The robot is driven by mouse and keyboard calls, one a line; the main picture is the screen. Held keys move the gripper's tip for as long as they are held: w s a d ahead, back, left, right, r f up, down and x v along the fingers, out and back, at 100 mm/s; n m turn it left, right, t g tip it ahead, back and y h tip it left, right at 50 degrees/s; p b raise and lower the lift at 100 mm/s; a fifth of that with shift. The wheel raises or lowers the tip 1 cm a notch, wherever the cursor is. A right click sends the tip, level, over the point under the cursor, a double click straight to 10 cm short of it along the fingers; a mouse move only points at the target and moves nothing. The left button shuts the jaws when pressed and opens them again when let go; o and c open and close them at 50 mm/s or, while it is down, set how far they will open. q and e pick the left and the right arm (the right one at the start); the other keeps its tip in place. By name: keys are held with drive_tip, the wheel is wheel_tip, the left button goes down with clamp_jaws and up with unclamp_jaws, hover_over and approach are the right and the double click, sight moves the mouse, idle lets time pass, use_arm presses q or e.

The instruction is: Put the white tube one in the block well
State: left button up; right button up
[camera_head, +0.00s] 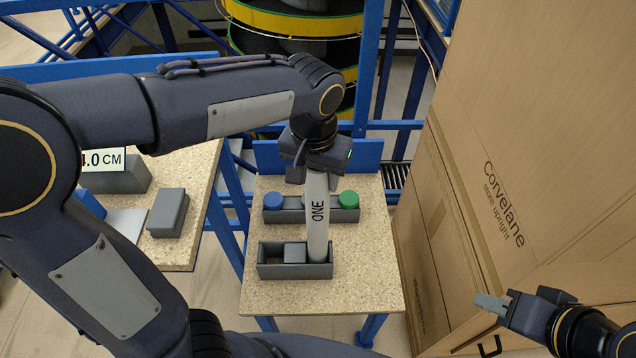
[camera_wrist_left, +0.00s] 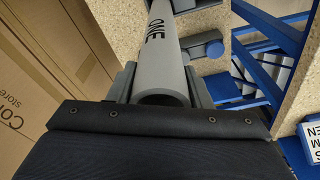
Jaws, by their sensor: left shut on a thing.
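The white tube one (camera_head: 318,215), lettered ONE, stands about upright in my left gripper (camera_head: 316,165). That gripper is shut on its upper end; the tube also shows between the fingers in the left wrist view (camera_wrist_left: 162,60). The tube's lower end is at the right part of a grey open box (camera_head: 293,271) on the small table. I cannot tell whether it is inside or just above. A grey block (camera_head: 295,252) sits in the box, left of the tube. My right gripper (camera_head: 492,303) is at the lower right, away from the table; its jaw opening is unclear.
Behind the box, a grey rack (camera_head: 290,216) holds a blue-capped item (camera_head: 273,200) and a green-capped item (camera_head: 349,199). A tall carton (camera_head: 520,130) stands close on the right. Another table with grey blocks (camera_head: 168,212) is at left. The table's front is clear.

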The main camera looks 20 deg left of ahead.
use_arm(q)
drive_tip(key=shift+f, duration=0.85)
drive_tip(key=shift+f, duration=0.2)
drive_tip(key=o, duration=1.3)
drive_tip(key=shift+r, duration=0.1)
